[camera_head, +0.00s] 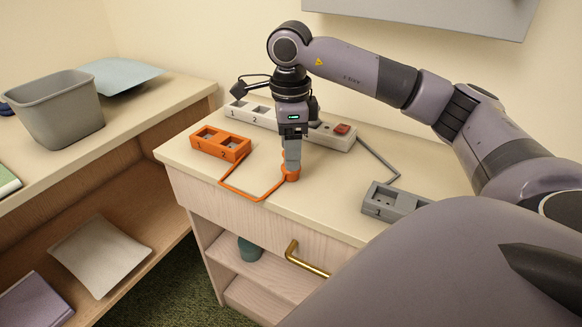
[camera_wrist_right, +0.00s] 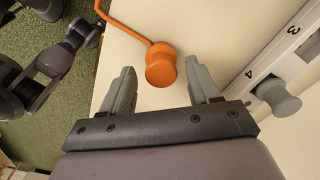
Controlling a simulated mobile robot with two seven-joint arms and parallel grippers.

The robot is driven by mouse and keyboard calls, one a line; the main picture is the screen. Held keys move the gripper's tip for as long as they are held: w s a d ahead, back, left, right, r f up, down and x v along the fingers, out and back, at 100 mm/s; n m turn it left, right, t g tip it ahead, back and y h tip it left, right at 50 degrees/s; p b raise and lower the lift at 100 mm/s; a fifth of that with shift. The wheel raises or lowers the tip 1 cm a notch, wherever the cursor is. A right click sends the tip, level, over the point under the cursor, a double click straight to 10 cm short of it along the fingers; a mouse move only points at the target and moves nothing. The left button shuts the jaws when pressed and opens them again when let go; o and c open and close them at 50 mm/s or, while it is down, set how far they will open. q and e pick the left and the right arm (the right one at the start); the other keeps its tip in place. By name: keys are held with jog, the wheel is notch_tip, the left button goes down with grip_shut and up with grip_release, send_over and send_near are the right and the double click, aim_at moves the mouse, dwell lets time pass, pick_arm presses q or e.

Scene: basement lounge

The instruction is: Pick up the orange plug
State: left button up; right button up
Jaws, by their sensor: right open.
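The orange plug (camera_head: 291,174) stands on the cabinet top, joined by an orange cord to an orange two-socket block (camera_head: 220,144). In the right wrist view the plug (camera_wrist_right: 160,68) shows as a round knob between my finger tips. My right gripper (camera_head: 292,163) points down over the plug and is open, with a finger on either side (camera_wrist_right: 160,75) and a gap to each. I cannot tell how far down the fingers reach around it. My left gripper is not in view.
A long white power strip (camera_head: 338,139) with a red switch lies behind my right gripper; a grey plug (camera_wrist_right: 278,97) sits in it. A grey socket block (camera_head: 383,200) with a grey cord is at right. A grey bin (camera_head: 58,112) stands on the left shelf. Bare cabinet top lies around the plug.

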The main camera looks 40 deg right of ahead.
jog(key=shift+f, duration=0.9)
jog(key=c, duration=1.1)
jog(key=shift+o, duration=0.2)
jog(key=shift+r, duration=0.15)
notch_tip(320, 180, up, 8)
jog(key=shift+w+r+p, duration=0.1)
jog(key=shift+p, duration=0.4)
notch_tip(320, 180, up, 12)
jog(key=p, duration=0.5)
jog(key=shift+p, duration=0.4)
jog(key=shift+f, duration=0.25)
